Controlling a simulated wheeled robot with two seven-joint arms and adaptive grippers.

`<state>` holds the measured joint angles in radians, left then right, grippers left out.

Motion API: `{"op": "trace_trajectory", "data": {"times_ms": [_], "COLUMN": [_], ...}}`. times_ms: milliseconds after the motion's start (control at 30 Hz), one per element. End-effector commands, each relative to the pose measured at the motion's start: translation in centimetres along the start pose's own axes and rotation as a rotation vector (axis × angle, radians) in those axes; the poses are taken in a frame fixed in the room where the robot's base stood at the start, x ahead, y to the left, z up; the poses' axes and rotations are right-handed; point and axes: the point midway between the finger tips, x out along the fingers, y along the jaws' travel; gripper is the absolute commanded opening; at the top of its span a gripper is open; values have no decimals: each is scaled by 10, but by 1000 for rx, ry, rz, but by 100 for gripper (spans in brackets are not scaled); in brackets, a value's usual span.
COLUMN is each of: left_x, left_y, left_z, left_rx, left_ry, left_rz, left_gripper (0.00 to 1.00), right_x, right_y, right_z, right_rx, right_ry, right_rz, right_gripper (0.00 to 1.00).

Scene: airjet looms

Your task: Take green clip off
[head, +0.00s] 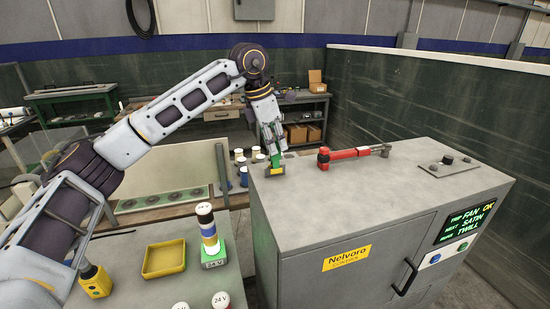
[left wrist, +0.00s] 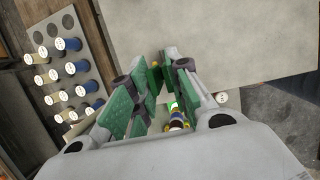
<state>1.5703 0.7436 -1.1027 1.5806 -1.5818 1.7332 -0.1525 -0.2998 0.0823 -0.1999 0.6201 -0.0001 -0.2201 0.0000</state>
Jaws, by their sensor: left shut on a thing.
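My left gripper (head: 272,143) reaches down at the left back corner of the grey cabinet top. It is shut on a green clip (head: 276,160) that has a yellowish lower end. Its green-padded fingers (left wrist: 165,68) close together in the left wrist view, and the pads hide much of the clip. I cannot tell whether the clip touches the cabinet top. My right gripper is not in view.
The grey Nelvoro cabinet (head: 385,205) carries a red tool (head: 348,154) and a control plate (head: 447,163). Several spools (left wrist: 70,68) stand on a rack beside the cabinet.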

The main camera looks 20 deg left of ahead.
Motion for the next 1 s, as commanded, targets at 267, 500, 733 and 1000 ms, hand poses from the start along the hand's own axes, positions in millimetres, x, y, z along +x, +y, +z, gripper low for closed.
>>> {"op": "trace_trajectory", "data": {"times_ms": [267, 500, 733, 1000], "left_x": [-6, -10, -14, -18], "left_y": [0, 0, 0, 0], "left_z": [2, 3, 4, 6], "left_rx": [0, 0, 0, 0], "left_ry": [0, 0, 0, 0], "left_rz": [0, 0, 0, 0], "left_gripper": [12, 12, 12, 12], "right_x": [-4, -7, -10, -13], "right_y": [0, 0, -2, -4], "right_z": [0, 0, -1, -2], "right_rx": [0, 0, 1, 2], "right_ry": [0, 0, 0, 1], "right_rz": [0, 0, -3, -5], "right_gripper": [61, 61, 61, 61]}}
